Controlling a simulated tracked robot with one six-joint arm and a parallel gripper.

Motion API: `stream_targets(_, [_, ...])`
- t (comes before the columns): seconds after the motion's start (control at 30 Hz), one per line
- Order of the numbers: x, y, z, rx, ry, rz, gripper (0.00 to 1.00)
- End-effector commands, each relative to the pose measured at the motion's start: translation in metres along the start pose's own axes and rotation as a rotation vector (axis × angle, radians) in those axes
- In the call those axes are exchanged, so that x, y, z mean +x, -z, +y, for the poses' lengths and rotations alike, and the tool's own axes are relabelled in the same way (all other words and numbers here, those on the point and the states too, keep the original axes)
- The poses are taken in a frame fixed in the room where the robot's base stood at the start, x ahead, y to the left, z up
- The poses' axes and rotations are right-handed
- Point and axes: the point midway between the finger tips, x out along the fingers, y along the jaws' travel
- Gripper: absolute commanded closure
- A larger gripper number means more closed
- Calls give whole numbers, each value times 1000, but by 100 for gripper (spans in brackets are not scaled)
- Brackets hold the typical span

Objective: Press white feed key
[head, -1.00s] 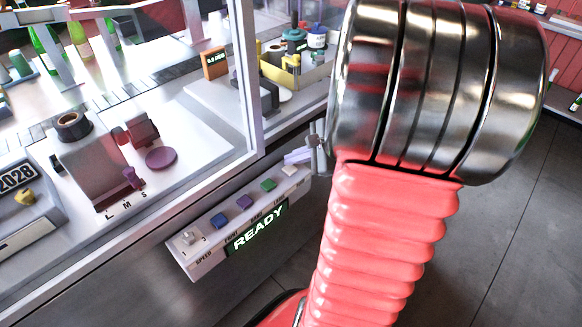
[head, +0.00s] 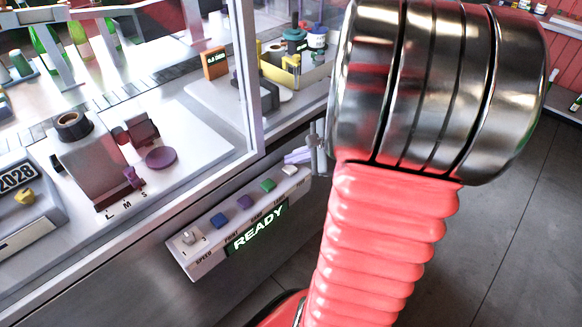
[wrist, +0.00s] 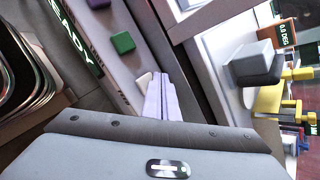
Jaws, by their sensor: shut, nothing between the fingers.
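The white feed key (head: 290,169) is the rightmost key on the sloped control panel, beside a green key (head: 268,185). It shows in the wrist view as a pale key (wrist: 144,80), partly covered by my fingers. My gripper (head: 289,159) is shut, with its lavender fingers together and nothing between them. The fingertips are right at the white key, just above it in the head view. In the wrist view the fingers (wrist: 163,76) overlap the key's edge. I cannot tell whether they touch it.
The panel also has a purple key (head: 244,202), a blue key (head: 219,220), a speed knob (head: 187,237) and a lit READY display (head: 260,229). Open floor lies to the right.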

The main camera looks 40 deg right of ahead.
Motion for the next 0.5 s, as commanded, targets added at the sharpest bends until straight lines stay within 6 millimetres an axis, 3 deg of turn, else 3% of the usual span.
stream_targets(0.5, [5, 4, 4, 1, 0, 0, 100])
